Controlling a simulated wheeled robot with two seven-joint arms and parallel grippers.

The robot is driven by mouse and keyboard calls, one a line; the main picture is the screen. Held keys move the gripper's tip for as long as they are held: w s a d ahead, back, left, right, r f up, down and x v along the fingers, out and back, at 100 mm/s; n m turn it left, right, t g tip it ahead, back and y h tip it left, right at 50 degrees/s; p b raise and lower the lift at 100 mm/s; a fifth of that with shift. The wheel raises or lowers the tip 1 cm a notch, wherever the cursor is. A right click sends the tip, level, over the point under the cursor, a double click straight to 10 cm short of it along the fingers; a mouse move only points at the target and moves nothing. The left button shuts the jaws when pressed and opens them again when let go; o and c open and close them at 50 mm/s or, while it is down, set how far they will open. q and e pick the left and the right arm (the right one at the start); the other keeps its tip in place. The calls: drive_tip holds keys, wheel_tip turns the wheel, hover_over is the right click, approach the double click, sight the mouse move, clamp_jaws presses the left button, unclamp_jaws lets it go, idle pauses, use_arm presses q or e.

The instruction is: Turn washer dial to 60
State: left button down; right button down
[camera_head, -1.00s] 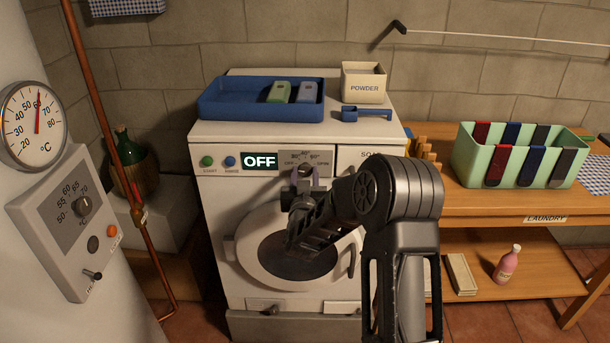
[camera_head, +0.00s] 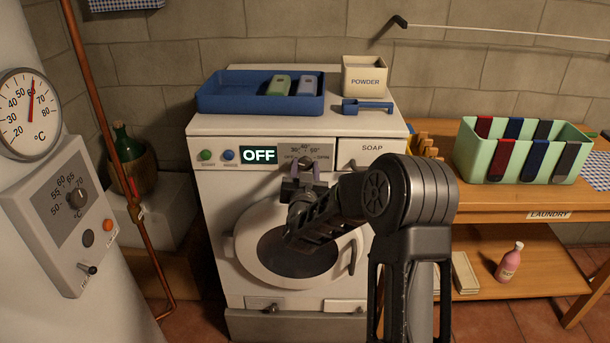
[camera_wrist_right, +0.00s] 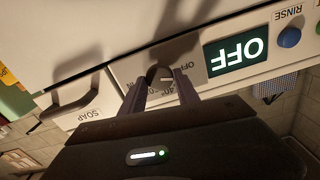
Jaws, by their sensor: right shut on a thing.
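The white washer (camera_head: 212,215) has a dial (camera_head: 305,162) in the middle of its top panel, under the marks 30°, 40° and 60°. The display (camera_head: 258,155) left of the dial reads OFF. My right gripper (camera_head: 304,176) is at the dial from the front and below, shut on it. In the right wrist view the dial (camera_wrist_right: 160,74) shows upside down between the two fingertips (camera_wrist_right: 158,84), and the display (camera_wrist_right: 237,53) also reads OFF. The fingers partly cover the dial and its marks, so its pointer cannot be made out. My left gripper is not in view.
A soap drawer (camera_head: 373,153) is right of the dial; start (camera_head: 206,155) and rinse (camera_head: 229,155) buttons are left. A blue tray (camera_head: 225,105), powder box (camera_head: 364,78) and blue scoop (camera_head: 367,106) are on top. A wooden table (camera_head: 475,190) stands at the right.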

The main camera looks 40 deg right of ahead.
drive_tip(key=m+b, duration=0.3)
drive_tip(key=b, duration=0.1)
drive_tip(key=m+b, duration=0.3)
drive_tip(key=b, duration=0.2)
drive_tip(key=f+m+b, duration=0.1)
drive_tip(key=m+b, duration=0.1)
drive_tip(key=b, duration=0.3)
drive_tip(key=shift+m, duration=0.4)
drive_tip(key=m+b, duration=1)
drive_tip(key=b, duration=0.1)
drive_tip(key=shift+s, duration=0.1)
drive_tip(key=shift+r+m+b, duration=0.1)
drive_tip(key=shift+m+b, duration=0.95)
drive_tip(key=shift+m, duration=0.05)
drive_tip(key=shift+r+m+b, duration=0.1)
drive_tip(key=shift+m+b, duration=0.35)
drive_tip(key=shift+m, duration=0.15)
drive_tip(key=c, duration=0.9)
unclamp_jaws()
drive_tip(key=shift+d, duration=0.1)
